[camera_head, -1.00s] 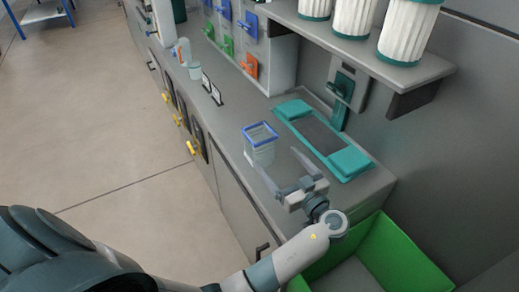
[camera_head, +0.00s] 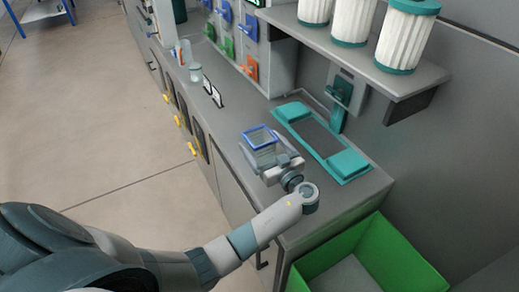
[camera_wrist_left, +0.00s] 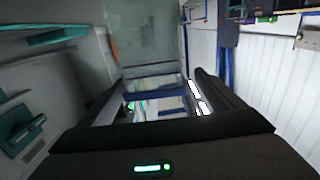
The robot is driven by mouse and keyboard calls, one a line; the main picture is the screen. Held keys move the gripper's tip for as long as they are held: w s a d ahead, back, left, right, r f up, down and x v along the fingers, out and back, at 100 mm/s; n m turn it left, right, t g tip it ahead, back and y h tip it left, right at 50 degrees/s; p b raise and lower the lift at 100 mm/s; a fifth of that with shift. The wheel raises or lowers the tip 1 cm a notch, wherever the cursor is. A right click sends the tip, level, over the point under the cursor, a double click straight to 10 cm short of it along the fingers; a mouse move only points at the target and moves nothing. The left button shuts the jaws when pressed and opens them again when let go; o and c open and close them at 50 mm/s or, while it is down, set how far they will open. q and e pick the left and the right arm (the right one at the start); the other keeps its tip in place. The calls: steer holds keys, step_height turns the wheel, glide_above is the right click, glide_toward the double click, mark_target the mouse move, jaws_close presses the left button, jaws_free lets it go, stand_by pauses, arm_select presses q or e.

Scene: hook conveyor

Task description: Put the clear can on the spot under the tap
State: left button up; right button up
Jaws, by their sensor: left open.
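The clear can (camera_head: 262,140), see-through with a blue rim, stands upright on the grey counter. In the head view my left gripper (camera_head: 267,160) is open at the can's near side, with its fingers reaching along the can's sides; I cannot tell whether they touch it. In the left wrist view the open fingers (camera_wrist_left: 156,95) spread left and right, with clear surfaces and a blue strip between and beyond them. A teal tap-like fitting (camera_head: 341,99) is on the back wall above a teal-framed dark plate (camera_head: 348,164). My right gripper is not in view.
A shelf (camera_head: 405,82) with white ribbed canisters (camera_head: 408,35) overhangs the counter's back. A green bin (camera_head: 400,245) stands at the near right end. The counter between can and plate is clear.

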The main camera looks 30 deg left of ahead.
mark_target(254, 131)
arm_select(q)
steer(key=shift+x, duration=0.8)
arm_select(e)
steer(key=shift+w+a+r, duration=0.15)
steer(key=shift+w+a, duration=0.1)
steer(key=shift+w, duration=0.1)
arm_select(q)
steer(key=shift+a, duration=0.1)
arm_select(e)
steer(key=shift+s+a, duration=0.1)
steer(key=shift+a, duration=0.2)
arm_select(q)
steer(key=x, duration=0.2)
steer(key=p+x, duration=0.1)
steer(key=x, duration=0.1)
steer(key=shift+w+r+p, duration=0.15)
steer(key=shift+w+p, duration=0.15)
steer(key=shift+w, duration=0.15)
steer(key=shift+w+a, duration=0.15)
steer(key=shift+a, duration=0.15)
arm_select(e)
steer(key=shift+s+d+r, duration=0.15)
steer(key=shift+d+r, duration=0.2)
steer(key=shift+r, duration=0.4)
